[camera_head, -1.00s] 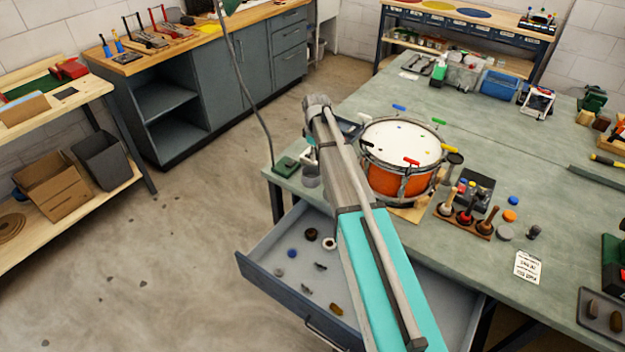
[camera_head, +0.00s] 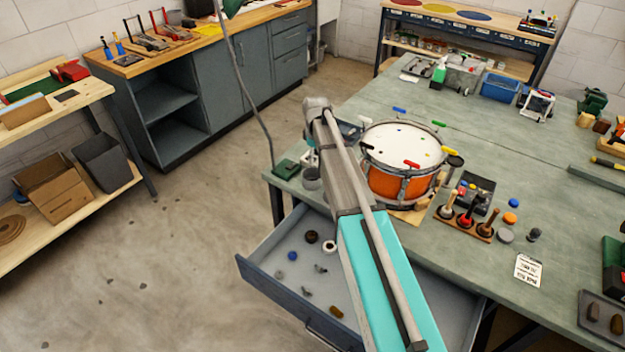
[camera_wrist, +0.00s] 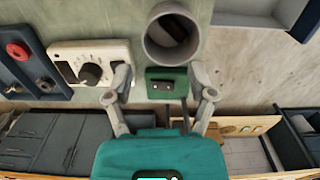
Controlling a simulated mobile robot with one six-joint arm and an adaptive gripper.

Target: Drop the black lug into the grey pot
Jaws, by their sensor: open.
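The grey pot (camera_wrist: 150,48) stands at the top middle of the wrist view, its open mouth facing me. A dark elongated piece (camera_wrist: 174,30) lies inside it; it looks like the black lug, but shadow blurs its shape. The pot also shows in the head view (camera_head: 312,180), on the bench's left edge beside the drum. My gripper (camera_wrist: 160,78) is open and empty, its fingers spread wide just below the pot in the wrist picture. In the head view my arm hides most of the gripper.
A green box (camera_wrist: 166,82) shows between my fingers. A white dial unit (camera_wrist: 90,68) stands to its left. The drum (camera_head: 398,185) stands right of my arm. An open drawer (camera_head: 262,275) with several small parts lies below the bench edge.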

